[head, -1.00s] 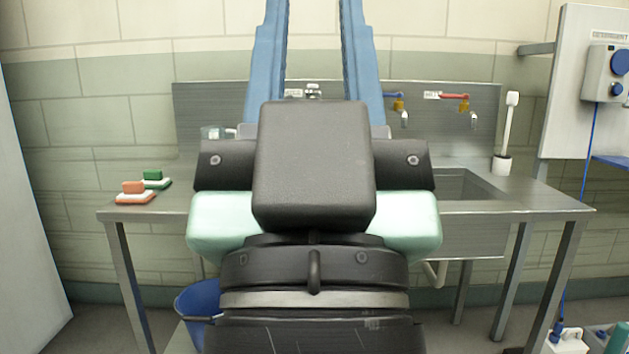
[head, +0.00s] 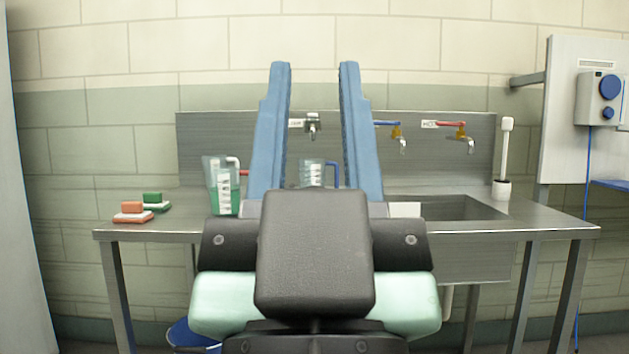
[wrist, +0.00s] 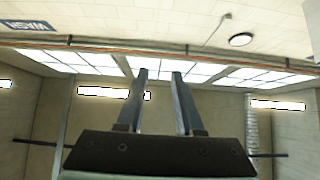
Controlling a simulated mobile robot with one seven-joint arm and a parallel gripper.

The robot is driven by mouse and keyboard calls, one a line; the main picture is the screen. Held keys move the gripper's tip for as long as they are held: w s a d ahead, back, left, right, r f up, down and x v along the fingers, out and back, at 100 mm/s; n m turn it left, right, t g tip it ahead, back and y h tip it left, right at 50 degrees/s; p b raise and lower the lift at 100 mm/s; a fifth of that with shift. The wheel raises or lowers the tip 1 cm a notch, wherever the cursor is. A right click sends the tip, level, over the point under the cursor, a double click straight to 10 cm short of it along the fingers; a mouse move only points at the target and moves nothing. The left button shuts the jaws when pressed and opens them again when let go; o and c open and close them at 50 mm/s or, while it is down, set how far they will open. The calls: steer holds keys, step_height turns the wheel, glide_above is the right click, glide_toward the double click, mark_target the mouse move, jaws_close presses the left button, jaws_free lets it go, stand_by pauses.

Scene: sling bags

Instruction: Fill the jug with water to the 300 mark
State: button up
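A clear jug (head: 312,173) with a blue handle stands at the back of the steel bench, seen between my gripper's fingers. Its lower part is hidden by my arm, so its water level cannot be told. A second clear jug (head: 222,190) with white scale marks and green-tinted contents stands to its left. My gripper (head: 315,66) points upward in front of the bench, its two blue fingers wide apart and empty. It also shows open in the wrist view (wrist: 160,72), against the ceiling. Behind are a middle tap (head: 313,127), a blue-handled tap (head: 397,137) and a red-handled tap (head: 460,132).
The sink basin (head: 455,208) is at the right of the bench (head: 140,229). Orange (head: 132,211) and green (head: 154,202) brushes lie at the left end. A white brush in its holder (head: 502,188) stands at the back right. A blue bucket (head: 190,338) is below.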

jaws_close()
stand_by(1.9)
